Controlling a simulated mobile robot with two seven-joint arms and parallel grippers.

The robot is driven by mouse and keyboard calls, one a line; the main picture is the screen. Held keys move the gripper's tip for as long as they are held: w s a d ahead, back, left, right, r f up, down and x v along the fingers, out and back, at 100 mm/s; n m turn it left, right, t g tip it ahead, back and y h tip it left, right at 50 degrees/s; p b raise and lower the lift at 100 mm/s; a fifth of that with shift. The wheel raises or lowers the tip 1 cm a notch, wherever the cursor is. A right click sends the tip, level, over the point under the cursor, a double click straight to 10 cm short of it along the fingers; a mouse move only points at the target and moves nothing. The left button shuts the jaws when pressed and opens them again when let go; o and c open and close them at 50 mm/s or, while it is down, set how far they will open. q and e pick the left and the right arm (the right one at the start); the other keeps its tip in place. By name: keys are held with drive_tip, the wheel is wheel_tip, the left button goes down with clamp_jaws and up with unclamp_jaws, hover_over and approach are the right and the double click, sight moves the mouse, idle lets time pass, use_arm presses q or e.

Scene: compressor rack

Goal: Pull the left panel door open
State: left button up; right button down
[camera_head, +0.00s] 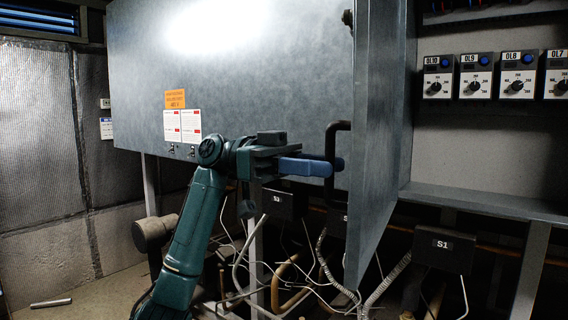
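The left panel door (383,130) is a grey metal panel swung out toward me. Its narrow free edge faces me, and its inner face shows on the right. A black handle (336,127) sticks out to the left near that edge. My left gripper (325,166) comes in from the left with its blue fingers across the handle's upright bar. The fingers are close together and look shut on the bar; the far finger is mostly hidden. My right gripper is not in view.
A grey cabinet face (260,80) with orange and white labels (175,99) stands behind my arm. Knob units (437,77) line the bay at right. Loose wires, pipes and a box marked S1 (443,249) lie below. A short rod (51,302) lies on the floor.

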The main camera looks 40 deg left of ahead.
use_arm(q)
drive_tip(key=s+a+b, duration=0.1)
drive_tip(key=s+a, duration=0.1)
drive_tip(key=a, duration=0.9)
drive_tip(key=shift+a, duration=0.1)
